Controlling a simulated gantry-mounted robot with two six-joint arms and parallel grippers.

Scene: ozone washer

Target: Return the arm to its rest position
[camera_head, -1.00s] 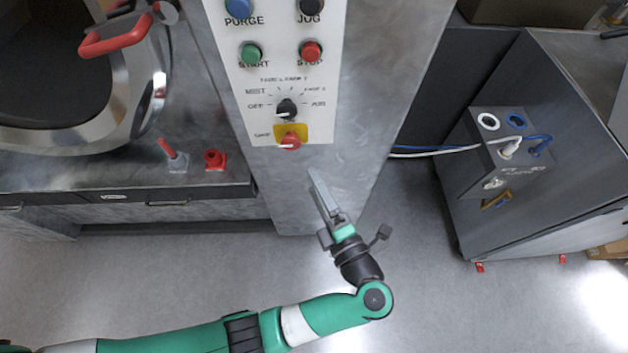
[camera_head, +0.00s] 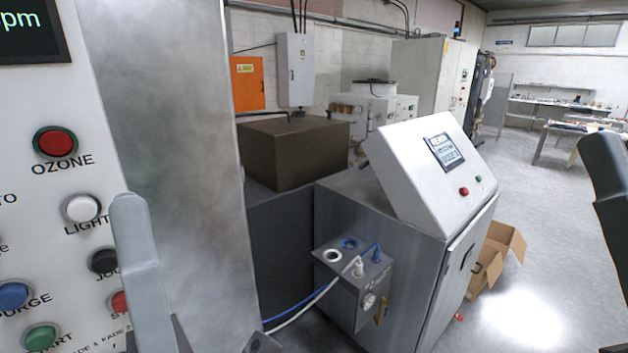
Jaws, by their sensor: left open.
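My left gripper (camera_head: 137,245) is at the lower left, close to the camera. A grey finger points up in front of the control panel (camera_head: 62,195), covering part of the lettering and buttons. It is open and I see nothing held in it. I cannot tell whether the finger touches the panel. Most of the left arm is out of the picture. A dark piece cut off at the right edge cannot be made out clearly.
A grey metal cabinet (camera_head: 385,215) with a sloped screen console (camera_head: 430,165) stands right of the panel column (camera_head: 165,150). A socket box (camera_head: 350,285) with blue and white cables juts from it.

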